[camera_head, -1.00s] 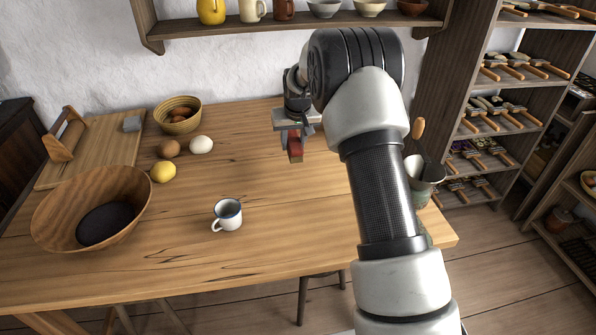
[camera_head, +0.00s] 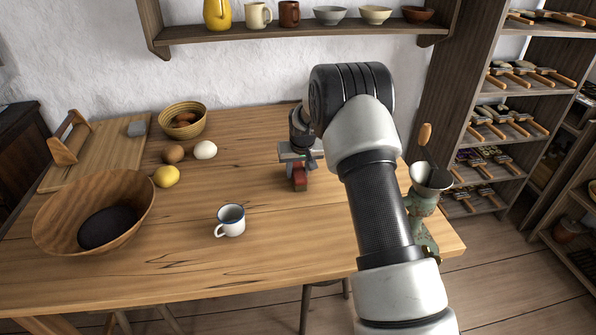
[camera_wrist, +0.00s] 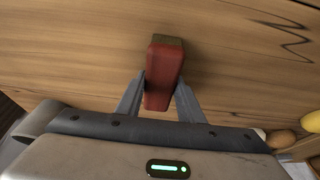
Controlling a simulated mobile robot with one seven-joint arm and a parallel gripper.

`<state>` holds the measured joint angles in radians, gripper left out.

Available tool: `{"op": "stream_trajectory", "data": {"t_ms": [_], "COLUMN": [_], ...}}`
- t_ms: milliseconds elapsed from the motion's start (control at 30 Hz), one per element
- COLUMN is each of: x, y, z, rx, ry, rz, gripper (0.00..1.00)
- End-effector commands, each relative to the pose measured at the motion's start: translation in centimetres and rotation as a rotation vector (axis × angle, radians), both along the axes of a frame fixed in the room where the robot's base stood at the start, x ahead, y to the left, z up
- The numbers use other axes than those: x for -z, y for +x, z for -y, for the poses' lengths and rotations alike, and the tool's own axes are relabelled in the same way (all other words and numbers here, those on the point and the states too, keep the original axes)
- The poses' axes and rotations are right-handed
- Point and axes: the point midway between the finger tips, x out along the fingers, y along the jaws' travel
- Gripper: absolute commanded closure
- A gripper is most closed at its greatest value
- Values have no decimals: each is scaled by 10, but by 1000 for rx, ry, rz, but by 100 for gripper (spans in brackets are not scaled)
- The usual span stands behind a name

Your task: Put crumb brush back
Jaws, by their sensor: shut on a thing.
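The crumb brush (camera_head: 299,180) is a small block with a red body and a brownish strip along one side. In the wrist view the crumb brush (camera_wrist: 165,75) sits between the two fingers of my gripper (camera_wrist: 160,100), which is shut on it. In the head view my gripper (camera_head: 298,162) points down over the middle right part of the wooden table (camera_head: 200,265). The brush is at or just above the tabletop; I cannot tell whether it touches.
A white mug (camera_head: 230,221) stands front left of my gripper. A large wooden bowl (camera_head: 135,190), a lemon (camera_head: 166,177), eggs (camera_head: 205,150), a basket (camera_head: 205,121) and a cutting board (camera_head: 85,165) lie left. A metal grinder (camera_head: 424,200) stands at the right edge. A wall shelf (camera_head: 300,27) hangs behind.

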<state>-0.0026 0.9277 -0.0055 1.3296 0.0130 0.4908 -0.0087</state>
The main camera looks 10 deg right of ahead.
Motion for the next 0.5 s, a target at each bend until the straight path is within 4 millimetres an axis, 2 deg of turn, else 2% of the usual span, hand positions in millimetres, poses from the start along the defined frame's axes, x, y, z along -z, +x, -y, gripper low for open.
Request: {"op": "stream_trajectory", "data": {"t_ms": [33,133,367,500], "x": [1,1,1,-6], "y": [0,0,0,0], "z": [0,0,0,0], "rx": [0,0,0,0], "ry": [0,0,0,0], "rz": [0,0,0,1], "gripper": [63,47,47,47]}}
